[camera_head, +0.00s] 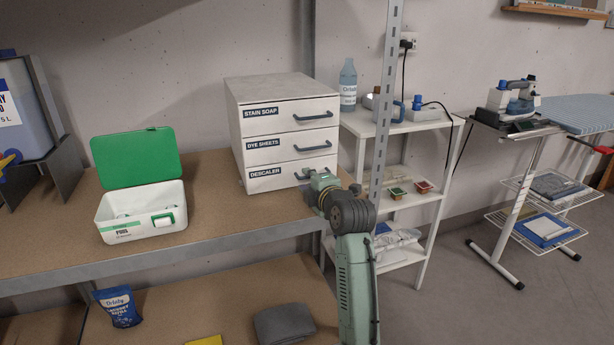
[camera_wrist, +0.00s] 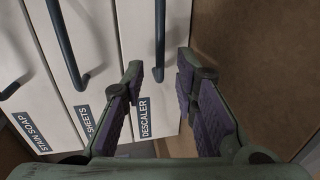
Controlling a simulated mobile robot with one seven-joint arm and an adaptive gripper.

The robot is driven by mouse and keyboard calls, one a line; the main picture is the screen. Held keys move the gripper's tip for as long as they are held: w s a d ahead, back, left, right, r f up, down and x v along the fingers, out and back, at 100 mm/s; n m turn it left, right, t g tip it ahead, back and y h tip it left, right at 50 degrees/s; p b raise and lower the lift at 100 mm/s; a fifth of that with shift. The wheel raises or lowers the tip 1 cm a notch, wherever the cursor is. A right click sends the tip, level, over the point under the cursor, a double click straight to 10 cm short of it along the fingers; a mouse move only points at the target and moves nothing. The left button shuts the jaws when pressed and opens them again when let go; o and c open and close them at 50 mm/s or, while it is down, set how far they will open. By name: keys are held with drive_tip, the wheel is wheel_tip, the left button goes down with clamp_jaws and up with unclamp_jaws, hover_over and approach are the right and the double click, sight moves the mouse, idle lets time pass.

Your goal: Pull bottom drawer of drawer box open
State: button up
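The white drawer box (camera_head: 285,90) stands on the brown shelf, with three drawers labelled STAIN SOAP, DYE SHEETS and DESCALER. The bottom drawer, DESCALER (camera_head: 265,183), looks shut and flush with the others. Its dark bar handle (camera_wrist: 160,42) shows in the wrist view, where the box appears turned on its side. My gripper (camera_wrist: 160,68) is open, with its purple-padded fingers on either side of the handle's near end in that view. I cannot tell whether either finger touches it. In the head view my gripper (camera_head: 318,182) is at the drawer's right front, hiding part of the handle.
An open white box with a green lid (camera_head: 140,212) stands on the shelf left of the drawers. A metal upright (camera_head: 385,95) rises close to the right of my arm. A white rack (camera_head: 440,125) stands behind it. The shelf in front of the drawers is clear.

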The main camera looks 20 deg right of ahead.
drive_tip(key=shift+x, duration=0.85)
drive_tip(key=shift+c, duration=0.2)
clamp_jaws()
